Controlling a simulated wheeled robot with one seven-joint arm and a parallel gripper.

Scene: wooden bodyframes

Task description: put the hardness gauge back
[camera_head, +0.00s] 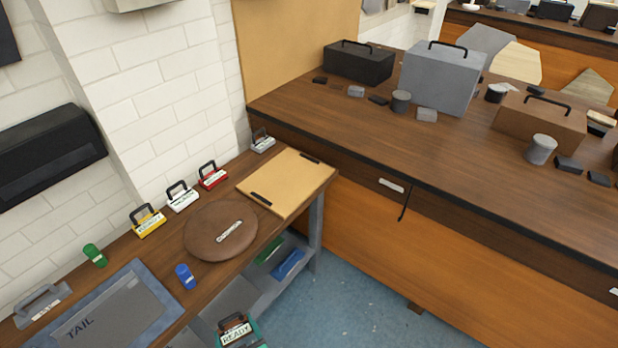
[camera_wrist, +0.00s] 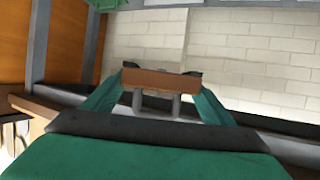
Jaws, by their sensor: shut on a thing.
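My gripper (camera_head: 236,322), with teal parts, is at the bottom of the head view, in front of the low bench. It is shut on a brown block with a dark handle and a white READY label, taken here as the hardness gauge (camera_head: 235,336). In the wrist view a brown bar of it (camera_wrist: 160,81) sits between the two fingertips, with two grey posts below. Its lower part is cut off in the head view. The low wooden bench (camera_head: 168,244) stands along the white brick wall.
The bench holds yellow (camera_head: 148,222), white (camera_head: 182,198), red (camera_head: 212,177) and grey (camera_head: 263,143) handled blocks, a round brown pad (camera_head: 200,242), a tan board (camera_head: 285,180), a blue-edged TAIL mat (camera_head: 125,305), and green (camera_head: 95,256) and blue (camera_head: 185,276) cylinders. A larger workbench (camera_head: 330,115) stands right.

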